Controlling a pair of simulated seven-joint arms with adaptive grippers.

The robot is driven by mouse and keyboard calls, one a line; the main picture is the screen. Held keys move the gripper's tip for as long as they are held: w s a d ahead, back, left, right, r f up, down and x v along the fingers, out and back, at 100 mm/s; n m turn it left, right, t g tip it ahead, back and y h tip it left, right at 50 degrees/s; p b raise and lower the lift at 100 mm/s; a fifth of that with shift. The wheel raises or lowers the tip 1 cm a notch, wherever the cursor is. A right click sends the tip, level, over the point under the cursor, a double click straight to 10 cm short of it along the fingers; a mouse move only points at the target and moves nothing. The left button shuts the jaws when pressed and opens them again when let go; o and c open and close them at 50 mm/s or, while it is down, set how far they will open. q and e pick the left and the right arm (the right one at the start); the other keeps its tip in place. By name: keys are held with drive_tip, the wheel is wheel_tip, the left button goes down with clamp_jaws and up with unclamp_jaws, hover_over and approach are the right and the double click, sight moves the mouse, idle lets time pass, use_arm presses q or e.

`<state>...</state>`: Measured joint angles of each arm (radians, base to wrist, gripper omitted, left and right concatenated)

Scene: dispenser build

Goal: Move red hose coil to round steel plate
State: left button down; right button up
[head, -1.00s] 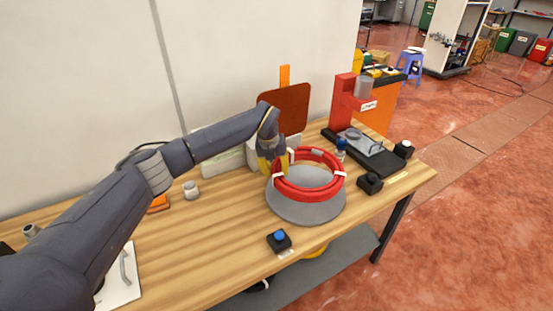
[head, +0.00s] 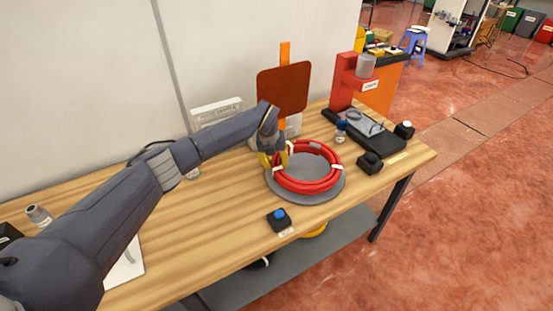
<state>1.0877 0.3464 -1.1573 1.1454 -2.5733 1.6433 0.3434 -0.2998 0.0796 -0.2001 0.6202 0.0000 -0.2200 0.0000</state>
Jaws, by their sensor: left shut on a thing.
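The red hose coil (head: 328,184) has white bands around it. It is low over the round steel plate (head: 306,199), within the plate's outline; I cannot tell whether it fully rests on it. The grey plate lies on the wooden table. My left gripper (head: 281,160), with yellow fingers, is shut on the coil at its back left side. The arm hides part of the area behind the gripper. My right gripper is not in view.
A black box with a blue button (head: 279,219) stands in front of the plate. A black block (head: 370,162), a small blue-capped bottle (head: 341,131) and a red press-like stand (head: 344,84) are to the right. A brown panel (head: 283,88) stands behind. The table's middle left is mostly clear.

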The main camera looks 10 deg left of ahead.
use_arm(q)
drive_tip(key=shift+w+d+r, duration=0.1)
drive_tip(key=shift+r, duration=0.05)
drive_tip(key=c, duration=1)
unclamp_jaws()
drive_tip(key=v, duration=1.1)
drive_tip(key=shift+r, duration=0.35)
